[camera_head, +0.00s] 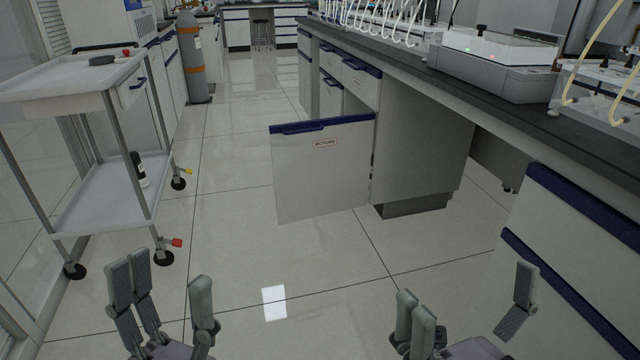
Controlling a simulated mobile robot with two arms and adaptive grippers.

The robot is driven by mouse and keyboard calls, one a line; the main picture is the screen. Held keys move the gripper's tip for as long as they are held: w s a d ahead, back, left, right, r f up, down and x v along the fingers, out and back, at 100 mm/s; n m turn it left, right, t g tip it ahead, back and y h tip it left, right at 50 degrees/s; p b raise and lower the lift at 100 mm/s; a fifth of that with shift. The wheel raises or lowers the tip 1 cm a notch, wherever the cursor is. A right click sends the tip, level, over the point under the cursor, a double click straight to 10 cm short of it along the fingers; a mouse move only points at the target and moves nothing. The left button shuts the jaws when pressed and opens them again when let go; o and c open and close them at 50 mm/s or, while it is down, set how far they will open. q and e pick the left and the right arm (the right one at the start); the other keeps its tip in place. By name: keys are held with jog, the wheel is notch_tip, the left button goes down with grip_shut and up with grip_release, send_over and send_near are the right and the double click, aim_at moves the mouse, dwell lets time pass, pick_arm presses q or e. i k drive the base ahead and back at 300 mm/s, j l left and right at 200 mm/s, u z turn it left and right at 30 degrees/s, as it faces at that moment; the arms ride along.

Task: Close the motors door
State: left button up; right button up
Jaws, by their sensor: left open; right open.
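The motors door (323,172) is a light grey cabinet panel with a dark blue top strip, a blue handle (302,127) and a "MOTORS" label. It stands open, swung out from the cabinet (420,140) into the aisle, with its hinge side at the right. My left gripper (168,290) is at the bottom left, open and empty, nearer to me than the door and apart from it. My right gripper (465,300) is at the bottom right, open and empty, also apart from the door. The cabinet's inside is mostly hidden behind the door.
A white two-shelf trolley (95,200) on casters stands at the left. A grey gas cylinder (193,60) stands farther back. A dark bench top (400,55) with instruments runs along the right, above blue-trimmed drawers (575,240). The tiled floor between is clear.

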aim_at(321, 167)
jog(key=i, duration=2.05)
